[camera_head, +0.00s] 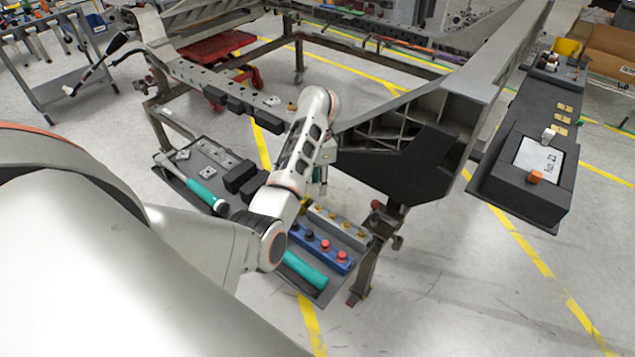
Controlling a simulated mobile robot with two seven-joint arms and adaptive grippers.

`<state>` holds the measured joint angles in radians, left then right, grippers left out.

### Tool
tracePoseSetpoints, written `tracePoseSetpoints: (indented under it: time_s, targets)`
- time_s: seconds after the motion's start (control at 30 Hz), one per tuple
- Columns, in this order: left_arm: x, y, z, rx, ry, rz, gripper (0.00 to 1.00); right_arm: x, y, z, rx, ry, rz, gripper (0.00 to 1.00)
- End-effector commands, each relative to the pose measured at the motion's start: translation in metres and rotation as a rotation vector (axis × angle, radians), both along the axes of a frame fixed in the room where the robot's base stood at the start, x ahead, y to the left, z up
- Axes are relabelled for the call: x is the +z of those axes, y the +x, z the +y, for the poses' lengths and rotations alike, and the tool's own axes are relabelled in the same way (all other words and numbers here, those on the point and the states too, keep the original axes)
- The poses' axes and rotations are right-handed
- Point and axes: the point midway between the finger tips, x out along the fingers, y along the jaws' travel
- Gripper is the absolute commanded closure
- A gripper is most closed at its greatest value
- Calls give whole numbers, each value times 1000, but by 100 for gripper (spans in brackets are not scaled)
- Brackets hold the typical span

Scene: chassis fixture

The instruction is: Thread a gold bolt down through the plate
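My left arm comes in from the lower left, bends up, and reaches over the parts tray. My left gripper (318,182) hangs below its wrist, small and mostly hidden; I cannot tell if its fingers hold anything. Several gold bolts stand in a grey block (338,226) in the tray, just below and right of the gripper. A small gold piece (292,106) sits at the right end of the perforated metal beam (200,78). Which part is the plate is unclear. My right gripper is not in view.
The tray (226,160) also holds small square metal plates (208,172), a teal-handled tool (205,193) and a blue block (308,241) with red and dark pieces. The large grey chassis (440,110) stands close right of my arm. A dark shelf (515,185) is at the far right.

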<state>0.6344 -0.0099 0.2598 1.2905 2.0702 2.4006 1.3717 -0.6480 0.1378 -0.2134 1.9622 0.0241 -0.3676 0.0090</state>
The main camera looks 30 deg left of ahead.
Motion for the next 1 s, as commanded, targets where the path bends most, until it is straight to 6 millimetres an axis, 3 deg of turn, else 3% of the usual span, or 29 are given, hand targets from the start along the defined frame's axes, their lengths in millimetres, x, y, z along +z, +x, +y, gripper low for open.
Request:
tracePoseSetpoints:
  time_s: [0.3,0.5,1.0]
  targets:
    - [-39,-2,1,0,1,7,71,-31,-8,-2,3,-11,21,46]
    - [-55,-2,1,-1,3,6,71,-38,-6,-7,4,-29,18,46]
    - [-59,-1,1,-1,2,1,71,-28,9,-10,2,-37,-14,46]
